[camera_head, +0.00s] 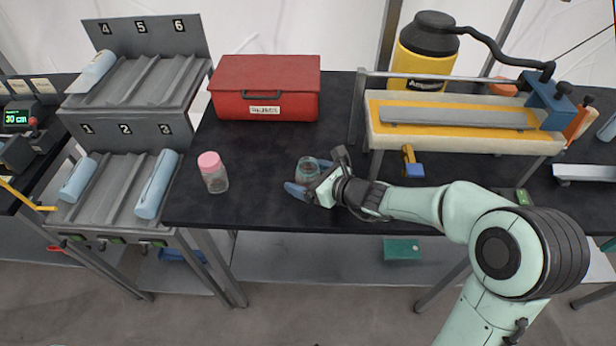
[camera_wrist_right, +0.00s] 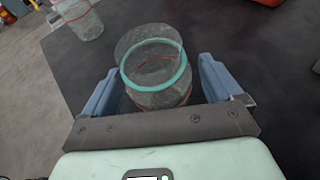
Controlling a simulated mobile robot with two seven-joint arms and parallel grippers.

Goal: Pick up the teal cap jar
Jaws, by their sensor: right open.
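The teal cap jar (camera_head: 306,169), clear with a teal ring at its top, stands on the dark bench. My right gripper (camera_head: 308,177) is at the jar, reaching in from the right. In the right wrist view, the jar (camera_wrist_right: 156,66) stands between the two blue fingers of the open gripper (camera_wrist_right: 157,82), with one finger on each side. A gap shows by the right finger; the left finger is close to the glass, and I cannot tell whether it touches. The jar's lower part is hidden by the gripper. My left gripper is not in view.
A pink-capped clear jar (camera_head: 213,174) stands to the left on the bench. A red toolbox (camera_head: 266,86) is behind. A raised yellow-and-cream rig (camera_head: 465,135) stands at the right, with a small yellow-and-blue item (camera_head: 412,164) below. Numbered grey racks (camera_head: 108,190) are at the left.

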